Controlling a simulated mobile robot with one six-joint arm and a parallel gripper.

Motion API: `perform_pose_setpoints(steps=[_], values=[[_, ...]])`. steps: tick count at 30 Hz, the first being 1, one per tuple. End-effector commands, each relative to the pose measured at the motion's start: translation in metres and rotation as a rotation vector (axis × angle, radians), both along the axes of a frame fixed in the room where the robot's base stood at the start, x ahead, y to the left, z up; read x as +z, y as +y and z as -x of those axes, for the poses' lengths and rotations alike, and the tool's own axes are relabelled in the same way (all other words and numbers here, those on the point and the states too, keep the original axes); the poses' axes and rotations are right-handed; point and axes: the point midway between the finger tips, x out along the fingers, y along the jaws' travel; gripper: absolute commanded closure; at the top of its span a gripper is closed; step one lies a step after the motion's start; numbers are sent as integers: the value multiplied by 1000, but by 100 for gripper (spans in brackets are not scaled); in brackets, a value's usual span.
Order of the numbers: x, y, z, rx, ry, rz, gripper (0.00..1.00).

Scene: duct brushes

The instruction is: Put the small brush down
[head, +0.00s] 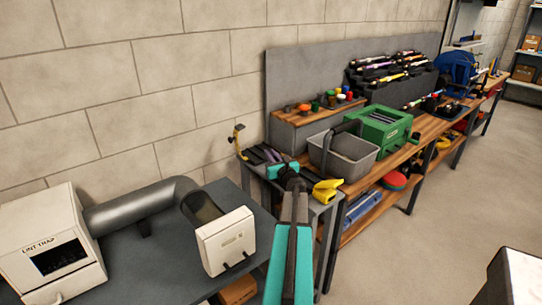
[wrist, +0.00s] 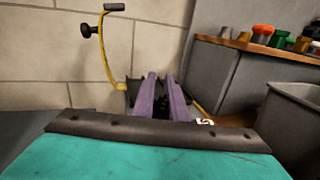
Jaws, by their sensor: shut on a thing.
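My gripper (head: 266,154) reaches over the small grey stand (head: 325,207) beside the wall. Its two purple fingers also show in the wrist view (wrist: 161,84), pointing away from me and close together. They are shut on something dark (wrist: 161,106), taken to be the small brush. It is mostly hidden between the fingers and behind the teal wrist edge, so its shape and bristles cannot be made out. Dark slotted parts lie around the fingertips. I cannot tell whether the held thing touches them.
A yellow curved rod with a black knob (wrist: 109,62) rises left of the fingers. A yellow object (head: 327,190) lies right of the wrist. A grey bin (head: 343,155) and green box (head: 378,132) stand on the bench. A lint-trap box (head: 50,240) and duct (head: 135,205) are left.

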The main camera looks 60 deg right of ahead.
Motion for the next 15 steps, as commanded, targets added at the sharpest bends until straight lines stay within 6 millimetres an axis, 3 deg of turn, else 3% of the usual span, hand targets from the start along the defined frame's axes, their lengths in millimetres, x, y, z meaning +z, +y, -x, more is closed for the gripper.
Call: perform_pose_setpoints(steps=[15], values=[[-5, 0, 1, -1, -1, 1, 100]])
